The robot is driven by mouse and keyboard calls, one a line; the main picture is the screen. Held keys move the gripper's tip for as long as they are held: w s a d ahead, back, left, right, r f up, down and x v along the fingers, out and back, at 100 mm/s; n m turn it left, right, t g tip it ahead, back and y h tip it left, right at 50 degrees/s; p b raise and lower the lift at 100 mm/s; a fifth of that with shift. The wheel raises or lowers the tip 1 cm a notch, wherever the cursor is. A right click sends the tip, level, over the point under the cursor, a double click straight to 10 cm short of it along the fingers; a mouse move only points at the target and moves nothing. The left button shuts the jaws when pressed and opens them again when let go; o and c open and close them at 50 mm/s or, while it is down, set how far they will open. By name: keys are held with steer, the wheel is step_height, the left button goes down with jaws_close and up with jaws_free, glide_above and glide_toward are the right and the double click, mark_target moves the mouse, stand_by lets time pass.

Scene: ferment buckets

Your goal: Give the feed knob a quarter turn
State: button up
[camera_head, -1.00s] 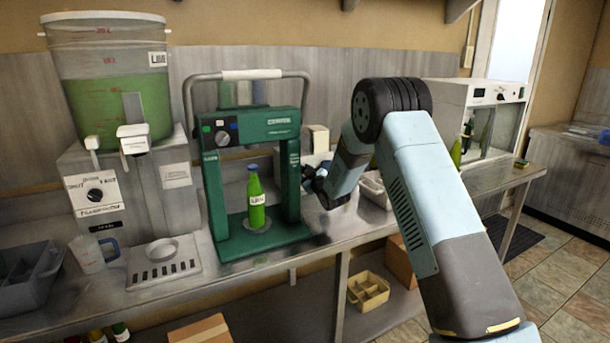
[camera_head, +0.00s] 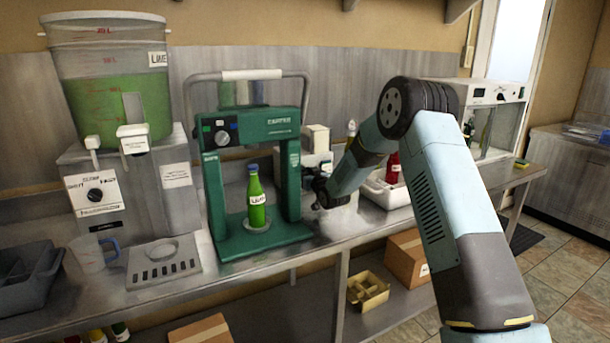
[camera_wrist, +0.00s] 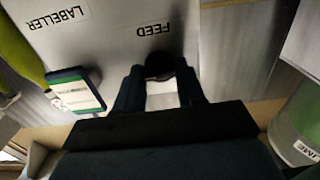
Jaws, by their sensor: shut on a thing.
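The feed knob (camera_wrist: 159,66) is a dark round knob on a pale grey panel, beside the printed word FEED in the wrist view. The word LABELLER is printed on the same panel, and the lettering appears upside down. My gripper (camera_wrist: 160,86) has its two dark fingers on either side of the knob and is shut on it. In the head view my gripper (camera_head: 322,193) is at the front of the pale labeller (camera_head: 317,139), just right of the green capper. The knob is hidden there by my arm.
The green capper (camera_head: 212,180) holds a green bottle (camera_head: 257,205) close to my gripper's left. A white tray (camera_head: 376,194) with a red bottle lies to the right. The dispenser with its lime bucket (camera_head: 115,100) stands at far left.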

steer(key=shift+f, duration=0.3)
steer(key=o, duration=0.8)
steer(key=shift+c, duration=0.2)
steer(key=shift+o, duration=1.4)
steer(key=shift+r, duration=0.2)
steer(key=v, duration=1.3)
steer(key=shift+s+d+f, duration=0.15)
steer(key=shift+s+d, duration=0.1)
steer(key=shift+s, duration=0.05)
